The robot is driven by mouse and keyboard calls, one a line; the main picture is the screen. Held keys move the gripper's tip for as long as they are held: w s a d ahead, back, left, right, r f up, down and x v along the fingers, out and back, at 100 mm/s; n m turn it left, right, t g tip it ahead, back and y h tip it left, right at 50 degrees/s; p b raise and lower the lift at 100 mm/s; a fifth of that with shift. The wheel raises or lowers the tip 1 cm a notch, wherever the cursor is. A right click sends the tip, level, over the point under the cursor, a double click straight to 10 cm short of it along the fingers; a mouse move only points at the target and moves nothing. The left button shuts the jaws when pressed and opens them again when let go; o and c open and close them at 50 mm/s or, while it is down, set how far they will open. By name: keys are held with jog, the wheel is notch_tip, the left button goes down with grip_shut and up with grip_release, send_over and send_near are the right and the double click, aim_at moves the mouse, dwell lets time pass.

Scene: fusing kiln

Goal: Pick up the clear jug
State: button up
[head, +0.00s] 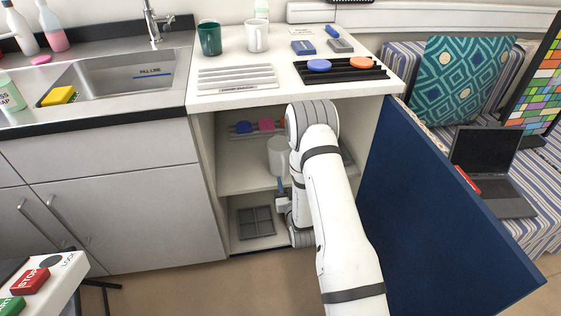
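A pale, translucent vessel (277,157), which looks like the clear jug, stands inside the open cabinet on its middle shelf. Its right side is hidden behind my arm. My gripper (281,192) is inside the cabinet, just below and in front of the vessel as seen from the head. A small blue part shows at the gripper's tip, close to the vessel's base. My wrist and arm cover much of the gripper, so its fingers are too small and hidden to judge. I cannot tell whether it touches the vessel.
A blue cabinet door (425,210) stands open on the right. A grey grid tray (256,222) lies on the cabinet floor. Mugs (257,37) and racks stand on the counter (290,88) above.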

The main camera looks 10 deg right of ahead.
aim_at(284, 175)
jog(key=w, duration=0.5)
jog(key=shift+w+a+f+b, duration=0.1)
jog(key=shift+a+f+b, duration=0.05)
jog(key=shift+a+b, duration=0.15)
jog(key=shift+c, duration=0.2)
grip_shut()
